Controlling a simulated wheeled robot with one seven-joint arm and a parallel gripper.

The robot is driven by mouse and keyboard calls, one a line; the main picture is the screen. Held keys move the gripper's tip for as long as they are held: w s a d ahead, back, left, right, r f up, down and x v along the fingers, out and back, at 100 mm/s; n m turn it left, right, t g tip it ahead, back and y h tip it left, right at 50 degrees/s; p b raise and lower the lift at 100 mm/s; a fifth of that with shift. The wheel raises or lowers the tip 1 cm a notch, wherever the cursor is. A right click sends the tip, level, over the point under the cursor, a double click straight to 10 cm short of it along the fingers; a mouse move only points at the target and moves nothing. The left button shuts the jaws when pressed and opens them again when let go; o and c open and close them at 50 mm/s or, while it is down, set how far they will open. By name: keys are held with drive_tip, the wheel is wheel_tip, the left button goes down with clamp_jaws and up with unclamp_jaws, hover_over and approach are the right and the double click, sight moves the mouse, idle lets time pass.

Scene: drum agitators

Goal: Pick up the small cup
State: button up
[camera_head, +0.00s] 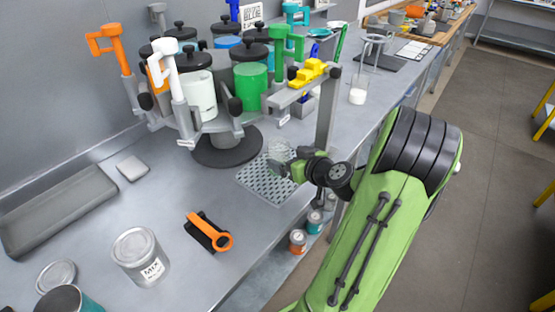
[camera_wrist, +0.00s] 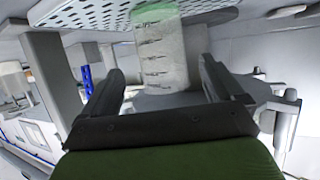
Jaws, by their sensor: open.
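The small cup (camera_head: 279,152) is clear and faintly greenish, standing on a perforated grey plate (camera_head: 262,183) at the middle of the bench in the head view. My gripper (camera_head: 291,165) is at the cup's right side, low over the plate. In the wrist view the cup (camera_wrist: 170,58) is see-through with dark graduation marks and appears upside down. My gripper's dark fingers (camera_wrist: 163,75) are open, one on each side of the cup in the picture, with gaps showing. I cannot tell how deep the cup sits between them.
A dispensing carousel (camera_head: 228,134) with several paint canisters stands behind the plate. A grey post (camera_head: 326,118) rises close beside my gripper.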

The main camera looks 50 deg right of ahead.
drive_tip(key=x, duration=0.5)
drive_tip(key=shift+w, duration=0.35)
drive_tip(key=shift+s+r, duration=0.1)
drive_tip(key=shift+c, duration=0.4)
drive_tip(key=c, duration=1)
drive_tip(key=shift+c, duration=0.2)
